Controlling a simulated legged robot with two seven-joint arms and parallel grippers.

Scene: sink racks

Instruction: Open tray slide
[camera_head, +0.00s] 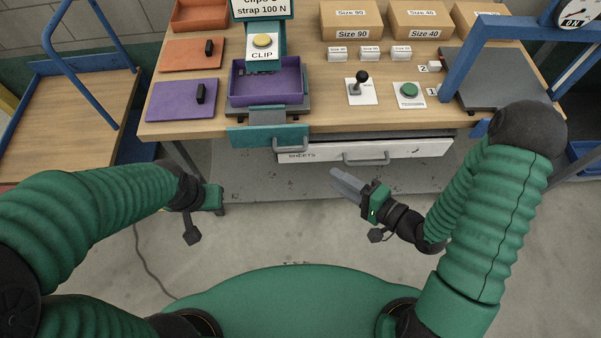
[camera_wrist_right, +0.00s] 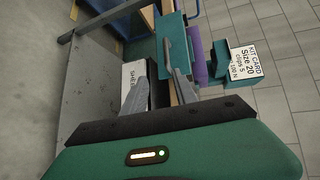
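The tray slide has a teal front panel (camera_head: 252,137) with a grey handle (camera_head: 286,140) at the table's front edge, below the clip station (camera_head: 263,47). A purple tray (camera_head: 265,82) sits in the station above it. The teal panel also shows in the right wrist view (camera_wrist_right: 173,50). My right gripper (camera_head: 340,180) is in front of and below the table edge, apart from the handle. Its two fingers (camera_wrist_right: 158,85) are spread with nothing held between them. My left gripper (camera_head: 212,198) hangs at the left, away from the slide; its fingers cannot be made out.
A white drawer (camera_head: 420,149) marked SHEETS, with its own handle (camera_head: 366,158), lies right of the slide under the tabletop. A joystick (camera_head: 361,83) and green button (camera_head: 409,90) stand on the table. A blue frame (camera_head: 459,60) rises at right. The floor in front is clear.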

